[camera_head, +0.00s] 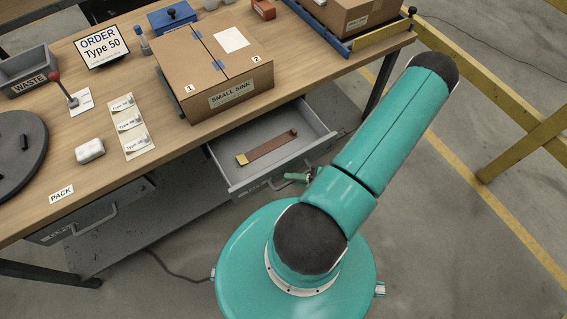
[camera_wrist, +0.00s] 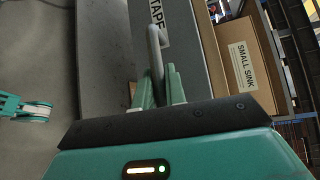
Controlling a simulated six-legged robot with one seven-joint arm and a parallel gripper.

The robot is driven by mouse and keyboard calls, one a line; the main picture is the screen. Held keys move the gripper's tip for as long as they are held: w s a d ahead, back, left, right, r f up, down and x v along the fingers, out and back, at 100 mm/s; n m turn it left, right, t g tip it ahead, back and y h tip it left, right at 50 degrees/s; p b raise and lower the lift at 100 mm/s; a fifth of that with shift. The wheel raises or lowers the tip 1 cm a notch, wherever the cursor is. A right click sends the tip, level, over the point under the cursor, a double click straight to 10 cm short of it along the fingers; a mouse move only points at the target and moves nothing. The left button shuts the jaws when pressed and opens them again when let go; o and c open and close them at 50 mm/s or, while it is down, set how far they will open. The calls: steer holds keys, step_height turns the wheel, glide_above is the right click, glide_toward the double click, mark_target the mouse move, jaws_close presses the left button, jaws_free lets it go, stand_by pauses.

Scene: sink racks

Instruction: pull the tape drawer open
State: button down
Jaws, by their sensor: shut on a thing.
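The grey tape drawer (camera_head: 262,182) stands pulled out from under the workbench in the head view. A brown tool with a yellowish end (camera_head: 268,146) lies inside it. In the wrist view the drawer front (camera_wrist: 188,62) carries a label reading "TAPE". Its grey bar handle (camera_wrist: 154,42) rises between the green fingers of my gripper (camera_wrist: 158,88). My gripper is shut on this handle. In the head view my gripper (camera_head: 298,178) is at the drawer front, partly hidden by my arm.
A cardboard box labelled "SMALL SINK" (camera_head: 225,75) stands on the workbench (camera_head: 115,85) above the drawer. Another drawer with a handle (camera_head: 90,215) is shut at the left. Bare floor lies in front, and a yellow barrier (camera_head: 525,145) stands at the right.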

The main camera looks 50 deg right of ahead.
steer(key=s, duration=0.1)
steer(key=s+a, duration=0.1)
steer(key=s, duration=0.3)
steer(key=shift+s+a, duration=0.15)
steer(key=shift+a, duration=0.1)
steer(key=c, duration=1.5)
jaws_free()
steer(key=shift+o, duration=0.2)
steer(key=v, duration=1.3)
steer(key=shift+s+d, duration=0.2)
steer(key=shift+s, duration=0.1)
steer(key=shift+r, duration=0.15)
